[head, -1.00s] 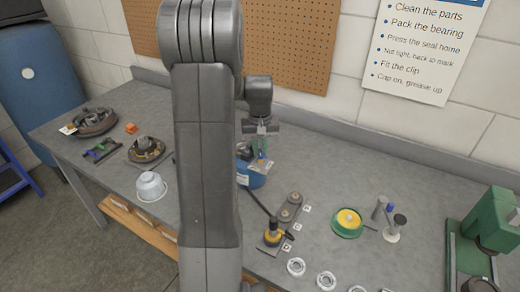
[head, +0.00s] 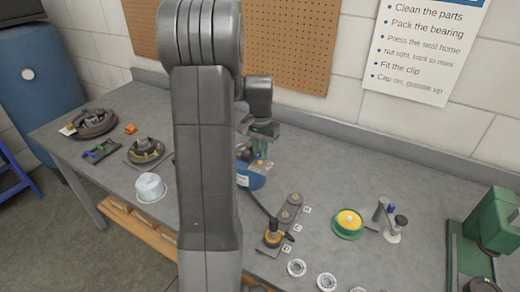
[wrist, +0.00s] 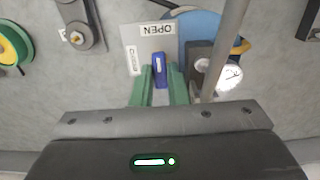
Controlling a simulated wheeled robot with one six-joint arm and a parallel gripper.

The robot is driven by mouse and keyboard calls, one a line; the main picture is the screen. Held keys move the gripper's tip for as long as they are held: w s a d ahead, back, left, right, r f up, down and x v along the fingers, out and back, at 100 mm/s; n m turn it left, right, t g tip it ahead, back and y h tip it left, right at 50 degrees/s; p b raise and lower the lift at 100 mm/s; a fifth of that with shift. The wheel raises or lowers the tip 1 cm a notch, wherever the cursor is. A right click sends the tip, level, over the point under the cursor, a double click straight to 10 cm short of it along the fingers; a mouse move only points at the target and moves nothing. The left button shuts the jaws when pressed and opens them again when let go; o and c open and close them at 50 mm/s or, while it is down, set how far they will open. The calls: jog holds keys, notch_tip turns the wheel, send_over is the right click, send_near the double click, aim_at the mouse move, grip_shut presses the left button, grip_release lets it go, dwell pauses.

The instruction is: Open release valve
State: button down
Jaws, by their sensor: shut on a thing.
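The blue release valve lever (wrist: 159,70) is between the green fingertips of my gripper (wrist: 159,84) in the wrist view. My gripper is shut on it. The lever's long side runs up the picture, its far end pointing toward the OPEN label (wrist: 155,30) on a grey plate (wrist: 143,46). The CLOSED label (wrist: 134,61) is at the plate's left. A white round gauge (wrist: 231,77) and a dark block (wrist: 197,63) stand right of the lever. In the head view my gripper (head: 261,147) is over the blue tank (head: 250,181); my arm partly hides the tank.
A green-yellow disc (head: 347,222), a green press (head: 490,222) and several metal rings are at the right. A white bucket (head: 150,187) and hub parts (head: 145,150) are at the left.

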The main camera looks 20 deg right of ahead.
dwell(0.4)
jog(key=c, duration=1.4)
grip_release()
jog(key=shift+c, duration=0.2)
notch_tip(320, 180, up, 14)
jog(key=b, duration=0.1)
jog(key=shift+f, duration=0.15)
notch_tip(320, 180, down, 14)
jog(key=shift+r+p, duration=0.15)
jog(key=shift+p, duration=0.35)
jog(key=shift+r, duration=0.1)
